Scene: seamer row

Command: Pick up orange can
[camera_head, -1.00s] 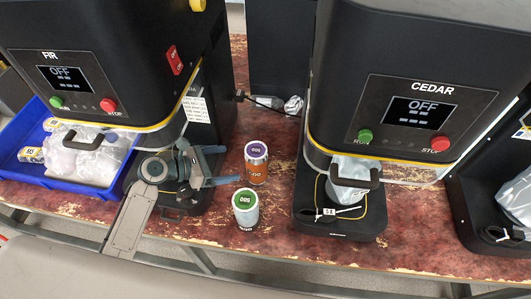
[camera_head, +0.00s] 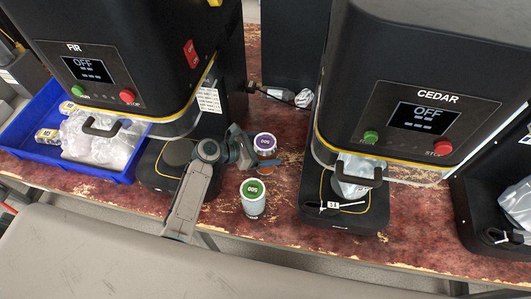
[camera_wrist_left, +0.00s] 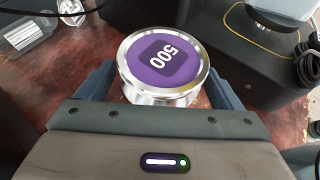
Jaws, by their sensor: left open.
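The orange can (camera_head: 266,146) has a purple lid marked 500 and stands upright on the worn red table between the two machines. My left gripper (camera_head: 260,157) is open with its fingers around the can, and part of the orange side is hidden. In the left wrist view the purple lid (camera_wrist_left: 163,58) lies between the two spread fingers; gaps at the sides look small, and I cannot tell whether either finger touches. My right gripper is not in view.
A can with a green lid (camera_head: 253,198) stands just in front of the orange can. The FIR machine (camera_head: 120,50) is at left, the CEDAR machine (camera_head: 420,60) at right. A cable lies behind.

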